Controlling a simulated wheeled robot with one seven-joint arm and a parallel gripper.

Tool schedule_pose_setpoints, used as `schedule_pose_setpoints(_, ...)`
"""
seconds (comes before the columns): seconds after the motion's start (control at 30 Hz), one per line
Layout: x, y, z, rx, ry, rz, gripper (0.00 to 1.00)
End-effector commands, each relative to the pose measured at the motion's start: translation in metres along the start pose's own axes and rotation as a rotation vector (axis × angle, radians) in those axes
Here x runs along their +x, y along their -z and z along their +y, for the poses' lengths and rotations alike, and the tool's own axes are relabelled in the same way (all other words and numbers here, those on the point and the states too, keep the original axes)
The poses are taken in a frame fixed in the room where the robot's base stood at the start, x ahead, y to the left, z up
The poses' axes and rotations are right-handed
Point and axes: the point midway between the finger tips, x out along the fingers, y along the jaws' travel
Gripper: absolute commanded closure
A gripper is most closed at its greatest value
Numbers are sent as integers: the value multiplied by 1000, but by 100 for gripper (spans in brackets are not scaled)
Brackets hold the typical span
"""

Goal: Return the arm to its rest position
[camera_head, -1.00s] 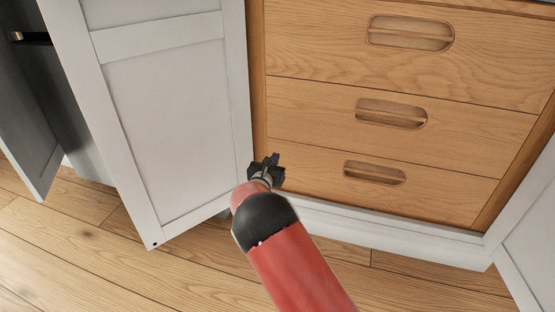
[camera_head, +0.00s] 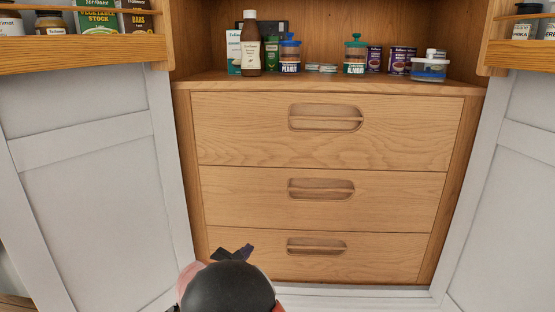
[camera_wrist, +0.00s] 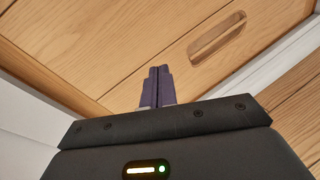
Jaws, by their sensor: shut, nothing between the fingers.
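My gripper (camera_head: 236,253) shows at the bottom of the head view, mostly hidden behind the black and red end of my arm. In the wrist view its two dark fingers (camera_wrist: 157,86) stand close together, shut with nothing between them. It is in front of the lowest wooden drawer (camera_head: 316,252), left of that drawer's recessed handle. I cannot tell the exact gap to the drawer front.
Three closed wooden drawers (camera_head: 400,130) sit below a shelf of bottles, jars and tins (camera_head: 330,66). White doors stand open at left (camera_head: 90,185) and right (camera_head: 500,200), with wooden racks (camera_head: 85,52) of packets and jars. Wooden floor (camera_wrist: 295,105) shows in the wrist view.

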Motion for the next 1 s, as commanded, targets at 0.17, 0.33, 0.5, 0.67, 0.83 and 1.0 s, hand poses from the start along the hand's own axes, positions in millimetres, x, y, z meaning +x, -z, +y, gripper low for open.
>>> schedule_pose_setpoints(0.17,10,-103,-104,373,350,62,100)
schedule_pose_setpoints(0.33,-20,-167,-196,758,652,112,100)
schedule_pose_setpoints(0.5,-74,-211,-263,1151,902,145,100)
schedule_pose_setpoints(0.67,-136,-237,-301,1529,1087,169,100)
schedule_pose_setpoints(0.83,-199,-253,-317,1922,1219,191,100)
schedule_pose_setpoints(1.0,-240,-259,-315,2209,1276,213,100)
